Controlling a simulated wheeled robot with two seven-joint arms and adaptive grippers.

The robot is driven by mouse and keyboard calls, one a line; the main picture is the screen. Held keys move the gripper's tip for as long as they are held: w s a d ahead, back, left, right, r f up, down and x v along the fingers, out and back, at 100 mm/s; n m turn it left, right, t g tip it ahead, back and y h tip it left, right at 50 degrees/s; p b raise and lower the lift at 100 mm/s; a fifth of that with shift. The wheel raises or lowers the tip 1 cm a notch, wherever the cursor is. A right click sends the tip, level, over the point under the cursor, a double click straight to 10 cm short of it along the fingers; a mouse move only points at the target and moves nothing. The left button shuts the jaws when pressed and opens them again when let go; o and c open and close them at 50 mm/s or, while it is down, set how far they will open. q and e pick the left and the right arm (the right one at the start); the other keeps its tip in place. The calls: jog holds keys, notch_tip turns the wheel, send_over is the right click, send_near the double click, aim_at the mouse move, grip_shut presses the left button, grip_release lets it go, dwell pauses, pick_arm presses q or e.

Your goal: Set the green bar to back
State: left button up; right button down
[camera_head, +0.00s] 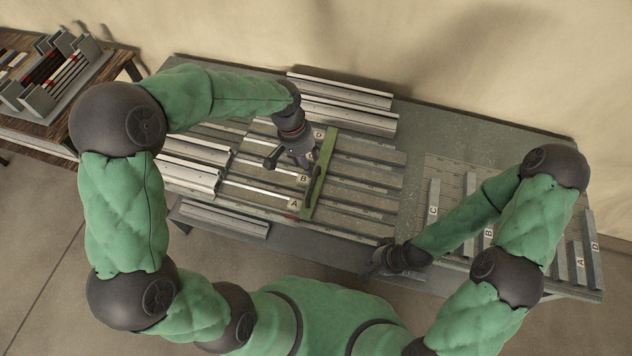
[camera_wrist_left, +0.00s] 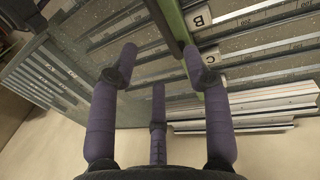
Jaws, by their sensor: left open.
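The green bar (camera_head: 329,148) lies across the slotted grey plate on the left half of the bench, beside tags A, B, C and D. A dark handle-like strip lies along its nearer part. My left gripper (camera_head: 291,162) is over the plate, just left of the bar. In the left wrist view its purple fingers (camera_wrist_left: 160,70) are spread and empty. The green bar (camera_wrist_left: 172,18) passes behind the right finger there, partly hidden; contact cannot be told. My right gripper (camera_head: 385,262) is low at the bench's front edge, its fingers unclear.
Silver profiles (camera_head: 345,100) lie at the back and left of the bench. A second plate (camera_head: 450,170) with lettered bars is at the right, partly under my right arm. A wooden side table (camera_head: 45,130) with a rack stands at far left. The wall is behind.

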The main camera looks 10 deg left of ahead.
aim_at(314, 183)
pick_arm(q)
jog(key=f, duration=0.3)
jog(key=d+f, duration=0.1)
jog(key=f, duration=0.2)
jog(key=d+f+b, duration=0.1)
jog(key=f, duration=0.2)
jog(key=shift+f, duration=0.15)
grip_shut()
